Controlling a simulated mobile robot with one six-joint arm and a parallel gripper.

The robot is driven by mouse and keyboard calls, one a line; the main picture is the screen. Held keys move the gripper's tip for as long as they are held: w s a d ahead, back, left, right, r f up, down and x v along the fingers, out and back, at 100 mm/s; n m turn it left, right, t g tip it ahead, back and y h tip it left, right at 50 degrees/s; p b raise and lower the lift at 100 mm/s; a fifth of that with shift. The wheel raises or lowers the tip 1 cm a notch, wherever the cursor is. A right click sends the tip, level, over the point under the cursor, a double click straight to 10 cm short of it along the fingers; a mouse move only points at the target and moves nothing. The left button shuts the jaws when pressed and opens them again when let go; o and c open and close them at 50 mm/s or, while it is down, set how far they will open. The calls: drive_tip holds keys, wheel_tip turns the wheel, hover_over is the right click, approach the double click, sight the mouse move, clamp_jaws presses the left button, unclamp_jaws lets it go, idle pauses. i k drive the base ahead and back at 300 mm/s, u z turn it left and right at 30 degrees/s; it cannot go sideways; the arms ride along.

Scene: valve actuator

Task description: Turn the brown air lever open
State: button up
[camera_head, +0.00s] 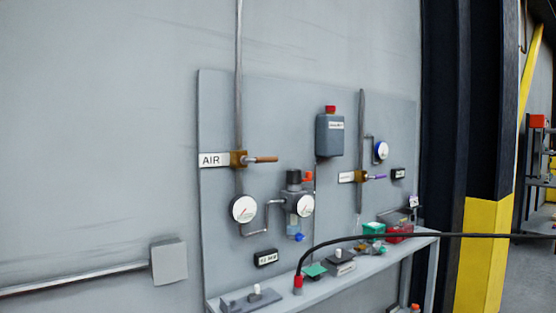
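The brown air lever (264,159) sticks out to the right from a brown valve body (238,159) on a vertical pipe. It lies about level, across the pipe. A white "AIR" label (213,160) is just left of the valve. A round gauge (243,209) sits on the pipe below it. My gripper does not show in the head camera view, and nothing is seen touching the lever.
A second valve with a purple lever (374,177) is to the right. A regulator (294,199) and a grey box with a red top (330,134) are on the panel (270,105). A shelf (345,275) with small items and a black hose (390,236) runs below.

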sight(244, 160)
drive_tip(key=z, duration=0.05)
drive_tip(key=i, duration=1.35)
drive_tip(key=u, duration=0.6)
